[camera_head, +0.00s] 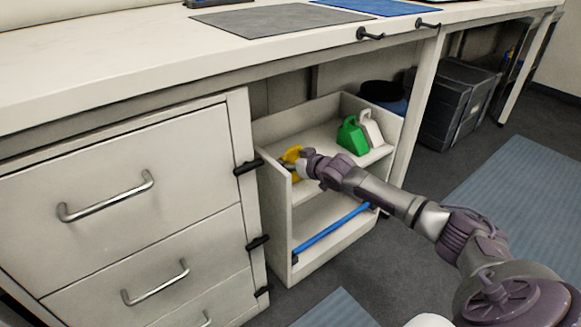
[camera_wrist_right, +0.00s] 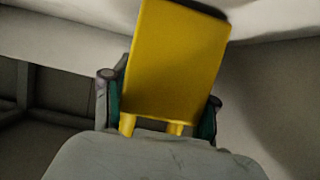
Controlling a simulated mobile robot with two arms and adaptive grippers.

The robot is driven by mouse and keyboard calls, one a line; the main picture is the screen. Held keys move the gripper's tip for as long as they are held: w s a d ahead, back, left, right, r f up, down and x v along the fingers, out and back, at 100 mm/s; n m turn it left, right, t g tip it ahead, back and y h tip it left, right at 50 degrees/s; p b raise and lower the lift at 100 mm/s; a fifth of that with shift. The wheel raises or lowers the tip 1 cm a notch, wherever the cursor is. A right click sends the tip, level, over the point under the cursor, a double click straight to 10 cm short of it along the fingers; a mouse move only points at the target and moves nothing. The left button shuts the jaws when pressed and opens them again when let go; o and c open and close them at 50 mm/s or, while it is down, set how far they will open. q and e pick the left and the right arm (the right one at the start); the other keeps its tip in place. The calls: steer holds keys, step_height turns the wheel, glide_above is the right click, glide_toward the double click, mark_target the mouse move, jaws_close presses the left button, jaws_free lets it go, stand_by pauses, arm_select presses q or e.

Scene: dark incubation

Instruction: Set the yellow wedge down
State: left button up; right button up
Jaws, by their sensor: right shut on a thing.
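The yellow wedge (camera_head: 291,155) is at the left end of the upper shelf of the pull-out unit (camera_head: 322,138) in the head view. My right gripper (camera_head: 302,164) is shut on it there and partly hides it. In the right wrist view the yellow wedge (camera_wrist_right: 176,60) fills the upper middle, between the two fingers of the right gripper (camera_wrist_right: 160,115). I cannot tell whether its underside touches the shelf. My left gripper is not in view.
A blue bar (camera_head: 330,231) crosses the lower shelf's front. A drawer cabinet (camera_head: 110,210) stands left, with the worktop (camera_head: 120,70) above. The shelf's middle is clear.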

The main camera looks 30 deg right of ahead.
steer(key=shift+f, duration=0.2)
steer(key=o, duration=1.4)
steer(key=shift+s, duration=0.1)
